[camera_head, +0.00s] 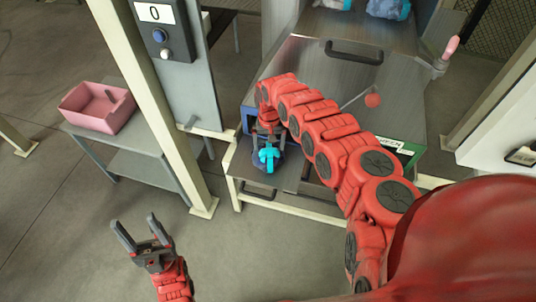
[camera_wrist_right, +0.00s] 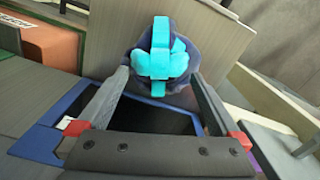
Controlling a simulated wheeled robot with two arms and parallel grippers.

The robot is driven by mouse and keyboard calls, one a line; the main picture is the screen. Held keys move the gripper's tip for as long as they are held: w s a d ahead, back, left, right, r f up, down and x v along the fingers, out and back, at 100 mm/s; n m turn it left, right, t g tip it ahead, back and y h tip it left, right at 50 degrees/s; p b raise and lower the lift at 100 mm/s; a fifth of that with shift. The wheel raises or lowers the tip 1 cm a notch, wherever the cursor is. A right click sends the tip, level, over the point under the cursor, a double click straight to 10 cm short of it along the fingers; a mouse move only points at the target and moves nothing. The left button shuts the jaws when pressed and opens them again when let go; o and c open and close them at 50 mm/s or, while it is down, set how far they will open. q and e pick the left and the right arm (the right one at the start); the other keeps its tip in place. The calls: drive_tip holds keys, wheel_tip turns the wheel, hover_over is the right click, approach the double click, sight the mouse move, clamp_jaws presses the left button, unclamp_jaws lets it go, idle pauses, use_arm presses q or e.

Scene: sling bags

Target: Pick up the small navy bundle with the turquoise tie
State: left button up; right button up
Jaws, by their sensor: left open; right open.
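The small navy bundle (camera_head: 279,160) with its turquoise tie (camera_head: 266,157) sits on a low metal surface in front of the machine. My right gripper (camera_head: 269,143) is directly at it, reaching down from above. In the right wrist view the bundle (camera_wrist_right: 197,43) and its turquoise tie (camera_wrist_right: 160,62) lie at the tips of my open right gripper (camera_wrist_right: 161,88), whose fingers spread to either side. I cannot tell whether the fingers touch it. My left gripper (camera_head: 144,233) is open and empty above the floor at the lower left.
A pink bin (camera_head: 97,108) stands on a grey side table (camera_head: 150,128) at the left. A cream post (camera_head: 150,110) rises between that table and the machine. More bundles (camera_head: 388,8) lie on the upper metal surface. A pink-handled lever (camera_head: 451,46) sticks out at the right.

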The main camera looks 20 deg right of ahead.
drive_tip(key=shift+f, duration=0.2)
clamp_jaws()
idle(0.5)
